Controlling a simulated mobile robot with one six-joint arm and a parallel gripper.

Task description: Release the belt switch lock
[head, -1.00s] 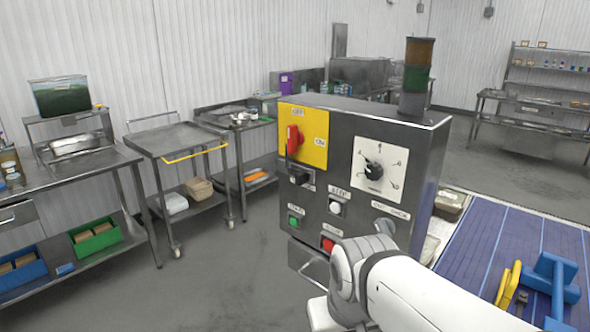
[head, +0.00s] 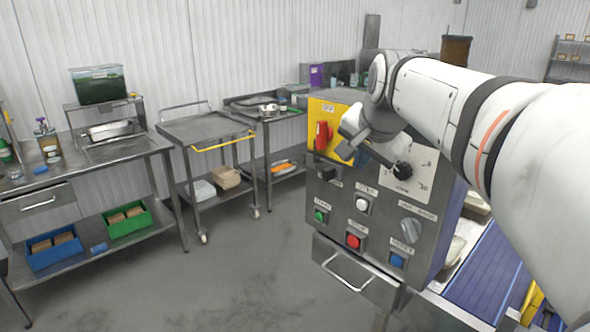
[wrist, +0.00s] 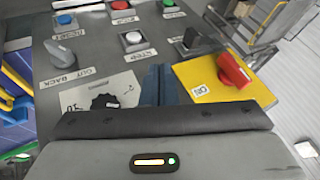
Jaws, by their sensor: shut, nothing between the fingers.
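The grey metal control box (head: 335,240) stands in front of me, to the right of the picture's middle. Its yellow plate (head: 322,110) carries a red rotary switch (head: 323,135), which also shows in the wrist view (wrist: 234,70). A black switch (head: 328,173) sits below the plate; it shows in the wrist view too (wrist: 195,40). No separate lock can be made out. My gripper (wrist: 158,85) is shut and empty, in front of the panel between the yellow plate and the black dial knob (wrist: 104,101). Whether its tips touch the panel is unclear.
Green (head: 320,215), red (head: 353,241), blue (head: 397,261) and white (head: 361,205) buttons and a grey selector (head: 410,230) share the panel. A blue belt (head: 475,270) lies behind at right. A cart (head: 203,128) and steel table (head: 95,165) stand left; floor between is clear.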

